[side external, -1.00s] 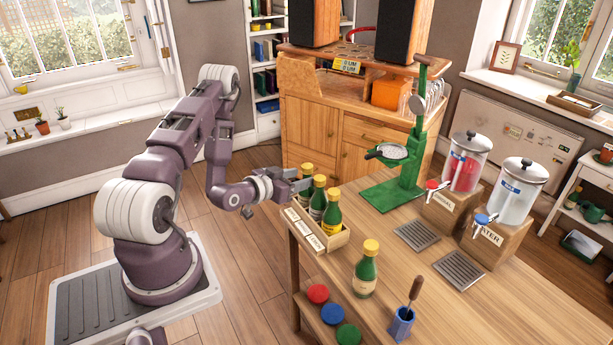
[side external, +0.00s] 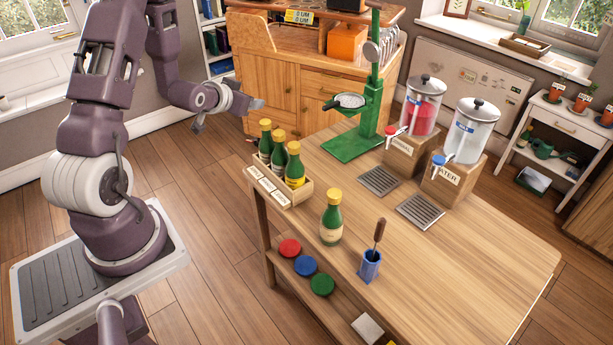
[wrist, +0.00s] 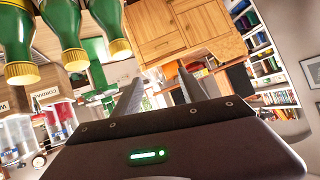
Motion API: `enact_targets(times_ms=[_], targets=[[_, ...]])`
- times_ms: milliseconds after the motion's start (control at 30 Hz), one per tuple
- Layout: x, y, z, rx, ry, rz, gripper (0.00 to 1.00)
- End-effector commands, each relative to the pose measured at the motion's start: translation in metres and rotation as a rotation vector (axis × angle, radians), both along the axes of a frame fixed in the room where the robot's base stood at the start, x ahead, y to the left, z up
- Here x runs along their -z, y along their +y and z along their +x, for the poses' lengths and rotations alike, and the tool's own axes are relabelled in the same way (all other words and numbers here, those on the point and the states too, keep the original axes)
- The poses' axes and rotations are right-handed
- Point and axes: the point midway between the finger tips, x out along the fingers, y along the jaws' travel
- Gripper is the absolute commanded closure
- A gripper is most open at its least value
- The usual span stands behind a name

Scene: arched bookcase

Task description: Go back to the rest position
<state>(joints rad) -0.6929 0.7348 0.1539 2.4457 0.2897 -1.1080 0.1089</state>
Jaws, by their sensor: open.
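My gripper (side external: 256,103) is raised in the air beyond the back-left end of the table (side external: 450,260), above and behind the bottle crate. In the wrist view its two fingers (wrist: 160,88) are apart with nothing between them. Three green bottles with yellow caps (side external: 294,166) stand upright in the wooden crate (side external: 291,198) at the table's left edge. They show upside down at the upper left of the wrist view (wrist: 66,30), clear of the fingers. My arm is bent upward, and its upper part is cut off by the frame's top.
A single green bottle (side external: 331,220) and a blue cup with a tool (side external: 370,266) stand near the front. A green press stand (side external: 352,145) and two drink dispensers (side external: 463,140) stand behind. A wooden cabinet (side external: 290,95) is at the back. The floor left of the table is clear.

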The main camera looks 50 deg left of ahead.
Motion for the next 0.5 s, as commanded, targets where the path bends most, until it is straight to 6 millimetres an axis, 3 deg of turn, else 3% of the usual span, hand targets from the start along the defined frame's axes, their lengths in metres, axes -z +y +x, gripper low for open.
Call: enact_targets(times_ms=[33, 100, 167, 233, 367, 400, 500], targets=[[-0.031, -0.023, 0.012, 0.036, 0.018, -0.004, 0.5], [-0.065, -0.061, 0.014, 0.071, 0.076, -0.037, 0.5], [-0.093, -0.098, 0.007, 0.103, 0.125, -0.071, 0.5], [-0.122, -0.144, -0.015, 0.144, 0.182, -0.115, 0.5], [-0.16, -0.227, -0.084, 0.238, 0.291, -0.201, 0.5], [-0.167, -0.247, -0.109, 0.27, 0.326, -0.223, 0.5], [-0.174, -0.284, -0.169, 0.338, 0.404, -0.267, 0.5]])
